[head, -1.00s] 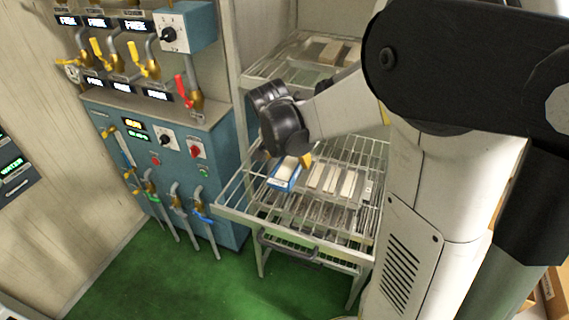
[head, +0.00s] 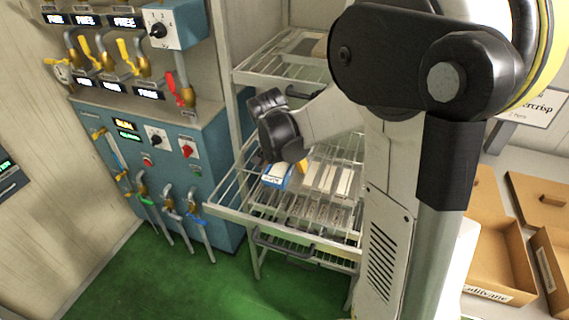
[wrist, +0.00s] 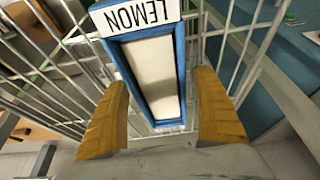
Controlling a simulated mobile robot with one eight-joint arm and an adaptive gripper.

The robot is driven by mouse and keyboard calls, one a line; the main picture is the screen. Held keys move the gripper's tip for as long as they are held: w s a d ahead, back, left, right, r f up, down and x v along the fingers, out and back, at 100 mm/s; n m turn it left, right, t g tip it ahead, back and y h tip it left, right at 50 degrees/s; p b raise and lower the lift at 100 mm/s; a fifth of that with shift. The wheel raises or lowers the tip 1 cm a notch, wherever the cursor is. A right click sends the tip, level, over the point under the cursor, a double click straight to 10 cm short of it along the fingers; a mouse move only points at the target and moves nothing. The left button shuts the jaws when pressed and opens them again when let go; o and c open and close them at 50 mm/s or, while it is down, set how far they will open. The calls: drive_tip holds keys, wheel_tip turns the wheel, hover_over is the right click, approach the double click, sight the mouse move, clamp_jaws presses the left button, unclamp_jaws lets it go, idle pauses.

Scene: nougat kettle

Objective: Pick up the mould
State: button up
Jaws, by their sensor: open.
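The mould (wrist: 150,78) is a blue oblong tray with a pale filling and a white end label reading "LEMON". In the head view the blue mould (head: 277,176) rests on the wire rack shelf (head: 232,212), partly hidden by my gripper. My gripper (wrist: 163,78) is open, with one yellow finger on each side of the mould in the wrist view. The left finger is close to the mould's side; I cannot tell whether either finger touches it. In the head view my gripper (head: 288,162) is above the mould, its fingers mostly hidden.
Several pale bars (head: 328,180) lie on the shelf just right of the mould. Another wire shelf (head: 285,62) is above, behind my arm. A blue valve cabinet (head: 165,150) stands at left. Cardboard boxes (head: 495,262) are at right. Green floor (head: 170,285) is open in front.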

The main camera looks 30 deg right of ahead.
drive_tip(key=c, duration=1.5)
drive_tip(key=shift+r, duration=0.1)
